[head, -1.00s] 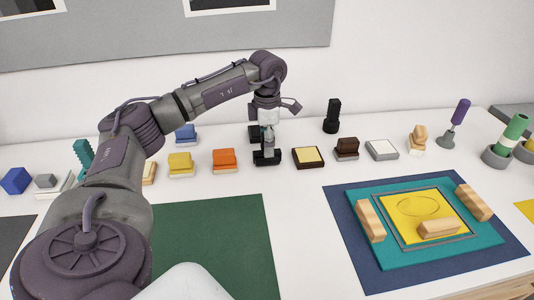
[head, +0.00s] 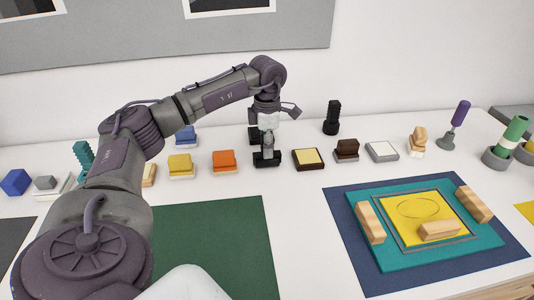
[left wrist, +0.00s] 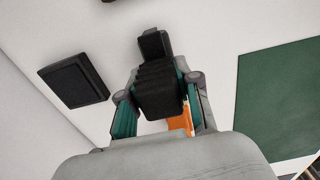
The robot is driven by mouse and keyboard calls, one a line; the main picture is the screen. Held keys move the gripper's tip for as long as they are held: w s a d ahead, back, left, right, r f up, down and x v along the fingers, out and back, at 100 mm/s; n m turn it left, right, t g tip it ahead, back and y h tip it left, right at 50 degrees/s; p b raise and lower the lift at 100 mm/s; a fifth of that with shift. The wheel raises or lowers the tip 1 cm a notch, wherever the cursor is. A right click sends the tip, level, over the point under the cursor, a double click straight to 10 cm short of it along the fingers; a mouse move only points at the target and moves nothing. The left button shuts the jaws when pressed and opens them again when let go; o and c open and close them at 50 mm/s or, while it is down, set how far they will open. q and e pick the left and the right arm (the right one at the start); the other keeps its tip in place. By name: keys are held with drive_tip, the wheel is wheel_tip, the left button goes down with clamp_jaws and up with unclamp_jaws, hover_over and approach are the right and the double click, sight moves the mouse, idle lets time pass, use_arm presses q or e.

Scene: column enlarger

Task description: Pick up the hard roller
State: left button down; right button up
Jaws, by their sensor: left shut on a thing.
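The hard roller appears to be the black object (head: 267,160) low under my left gripper (head: 267,146), on or just above the white table; I cannot tell if it has lifted. In the left wrist view, this black ridged piece (left wrist: 158,92) lies between the teal-padded fingers of my left gripper (left wrist: 158,98), with a black block at its far end. The left gripper is shut on it. The gripper hides part of it. My right gripper is not in view.
An orange block (head: 224,161) stands close left, and a dark tray with a cream top (head: 308,159) close right. A black square (left wrist: 74,81) is behind. A green mat (head: 225,240) lies in front. A teal board (head: 390,260) with wooden blocks lies right.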

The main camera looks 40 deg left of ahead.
use_arm(q)
drive_tip(key=shift+r, duration=0.1)
drive_tip(key=shift+r, duration=0.55)
wheel_tip(320, 180, up, 2)
drive_tip(key=shift+w+r+b, duration=0.1)
drive_tip(key=shift+r+b, duration=0.15)
drive_tip(key=shift+b, duration=0.15)
drive_tip(key=w+d+r, duration=0.5)
drive_tip(key=d+r, duration=0.2)
drive_tip(key=d, duration=0.3)
drive_tip(key=shift+w+r+b, duration=0.15)
drive_tip(key=shift+w+b, duration=0.2)
drive_tip(key=shift+b, duration=0.1)
